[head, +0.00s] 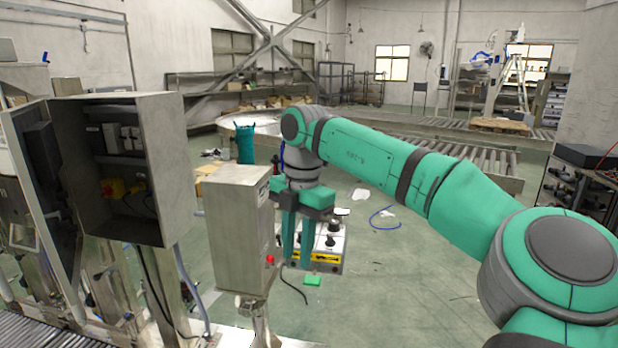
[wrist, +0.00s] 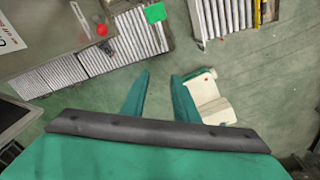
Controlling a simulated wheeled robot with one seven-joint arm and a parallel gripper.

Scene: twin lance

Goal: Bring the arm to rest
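My arm reaches from the lower right of the head view toward the middle, its green links bent down at the wrist. My gripper (head: 297,262) points down with its two green fingers apart, beside the grey control box on a post (head: 240,232). In the wrist view my gripper (wrist: 162,75) also shows its fingers apart, with only green floor visible between them. It holds nothing. A white object (wrist: 208,98) shows past the right finger in the wrist view; I cannot tell what it is.
An open electrical cabinet (head: 140,160) stands at the left. A roller conveyor (head: 490,160) runs across the back right. A device with black knobs (head: 330,245) appears behind my gripper. A small green piece (head: 313,281) shows below. Open floor lies right of centre.

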